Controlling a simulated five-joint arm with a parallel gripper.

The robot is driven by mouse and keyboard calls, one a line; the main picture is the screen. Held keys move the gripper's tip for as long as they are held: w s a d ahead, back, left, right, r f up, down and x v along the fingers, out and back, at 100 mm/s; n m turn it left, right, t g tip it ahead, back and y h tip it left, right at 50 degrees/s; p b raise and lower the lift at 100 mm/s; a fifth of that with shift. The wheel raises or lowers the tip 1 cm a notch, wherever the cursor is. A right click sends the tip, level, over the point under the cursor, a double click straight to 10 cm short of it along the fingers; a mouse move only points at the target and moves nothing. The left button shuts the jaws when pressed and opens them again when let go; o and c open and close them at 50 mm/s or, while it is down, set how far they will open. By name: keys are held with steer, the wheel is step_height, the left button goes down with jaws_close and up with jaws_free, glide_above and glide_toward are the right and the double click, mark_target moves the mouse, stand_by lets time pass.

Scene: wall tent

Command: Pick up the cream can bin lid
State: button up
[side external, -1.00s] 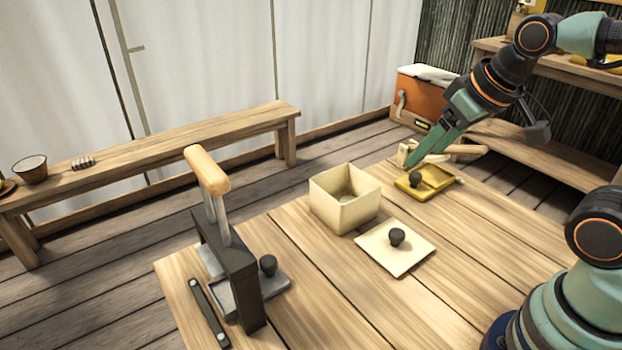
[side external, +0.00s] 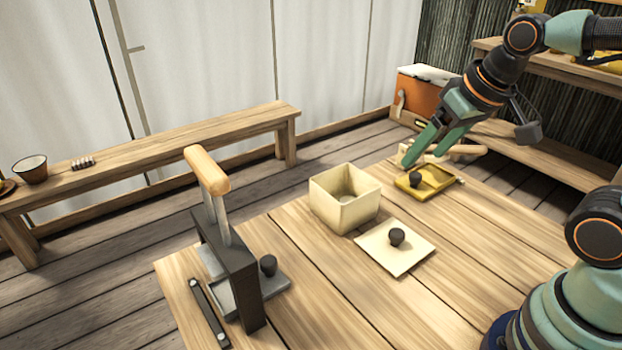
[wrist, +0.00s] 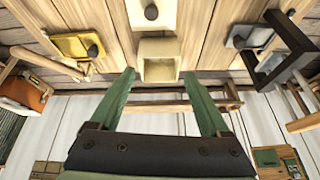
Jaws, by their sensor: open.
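The cream can bin lid (side external: 408,258) is a flat square with a dark round knob (side external: 397,237), lying on the wooden table. It also shows at the top of the wrist view (wrist: 140,14). The open cream square bin (side external: 343,212) stands just behind it, upright and uncovered; the wrist view shows it too (wrist: 158,70). My gripper (side external: 407,160) is open and empty, with green fingers. In the side view it is above the table's far end, near the yellow lid, apart from the cream lid. In the wrist view the fingers (wrist: 166,82) spread either side of the bin.
A yellow lid with a dark knob (side external: 430,187) lies at the table's far end, beside a wooden-handled tool (side external: 460,150). A dark frame with a wooden handle (side external: 240,280) stands over a grey lid (side external: 277,287) at the near left. Bare tabletop lies between them.

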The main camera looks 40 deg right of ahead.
step_height(320, 180, down, 5)
steer(key=w+m+g, duration=0.3)
steer(key=m, duration=0.6)
steer(key=m+g, duration=0.2)
steer(key=m, duration=0.5)
glide_above(397, 232)
step_height(397, 232, down, 6)
steer(key=shift+m, duration=0.3)
steer(key=f, duration=0.6)
steer(key=shift+s+a+f, duration=0.1)
steer(key=shift+s+a, duration=0.1)
steer(key=shift+s, duration=0.05)
steer(key=shift+w+d+f, duration=0.1)
steer(key=shift+f, duration=1.35)
steer(key=shift+w+d+f, duration=0.1)
steer(key=shift+f, duration=1.3)
jaws_close()
